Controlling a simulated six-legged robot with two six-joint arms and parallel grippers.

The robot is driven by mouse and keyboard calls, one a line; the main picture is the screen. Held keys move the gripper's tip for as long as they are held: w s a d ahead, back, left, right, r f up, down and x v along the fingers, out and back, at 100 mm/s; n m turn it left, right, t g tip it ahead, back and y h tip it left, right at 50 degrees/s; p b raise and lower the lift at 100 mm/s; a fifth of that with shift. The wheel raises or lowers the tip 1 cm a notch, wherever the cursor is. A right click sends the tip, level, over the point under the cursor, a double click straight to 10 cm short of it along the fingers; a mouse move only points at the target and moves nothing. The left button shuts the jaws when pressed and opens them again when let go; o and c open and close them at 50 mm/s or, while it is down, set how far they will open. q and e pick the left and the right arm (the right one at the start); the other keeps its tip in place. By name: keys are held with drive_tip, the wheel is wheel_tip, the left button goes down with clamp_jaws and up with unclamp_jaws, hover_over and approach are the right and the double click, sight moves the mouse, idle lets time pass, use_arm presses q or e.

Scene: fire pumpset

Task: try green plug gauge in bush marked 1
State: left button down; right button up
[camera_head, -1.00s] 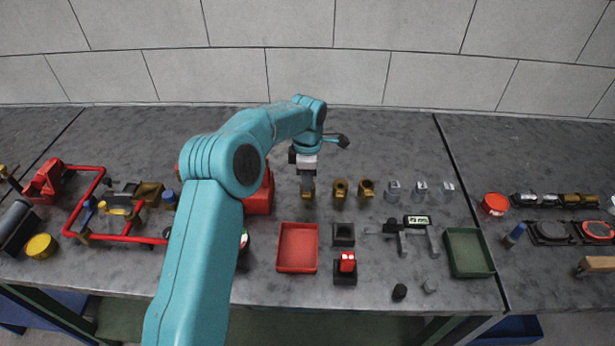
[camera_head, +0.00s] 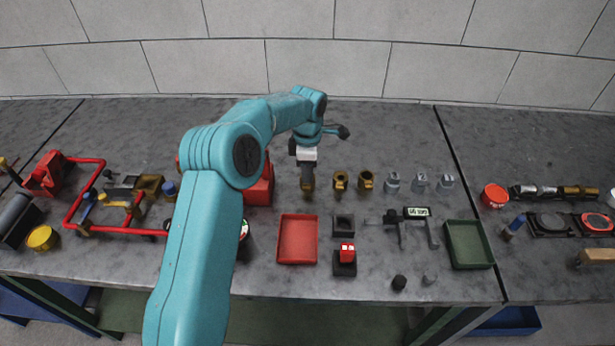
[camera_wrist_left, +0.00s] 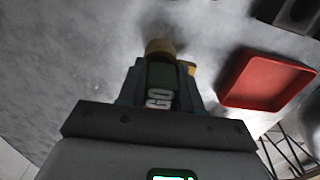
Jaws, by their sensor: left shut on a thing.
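My left gripper (camera_head: 307,178) points down at the left end of the row of bushes. In the left wrist view its fingers (camera_wrist_left: 160,88) are shut on the green plug gauge (camera_wrist_left: 160,82), which shows "GO" lettering. A brass bush (camera_wrist_left: 160,47) shows at the gauge's far end. I cannot tell whether the gauge tip is inside the bush or only above it. Two more brass bushes (camera_head: 340,181) stand to the right in the head view. Their marks are too small to read. My right gripper is not in view.
Several steel pieces (camera_head: 420,183) stand right of the brass bushes. A red tray (camera_head: 298,240), also in the left wrist view (camera_wrist_left: 262,82), lies in front, with dark blocks (camera_head: 344,262) beside it. A caliper-like tool (camera_head: 405,222) and green tray (camera_head: 469,245) lie right. The back is clear.

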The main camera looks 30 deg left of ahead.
use_arm(q)
drive_tip(key=shift+r, duration=0.15)
drive_tip(key=shift+r+p, duration=2.1)
drive_tip(key=shift+r, duration=0.75)
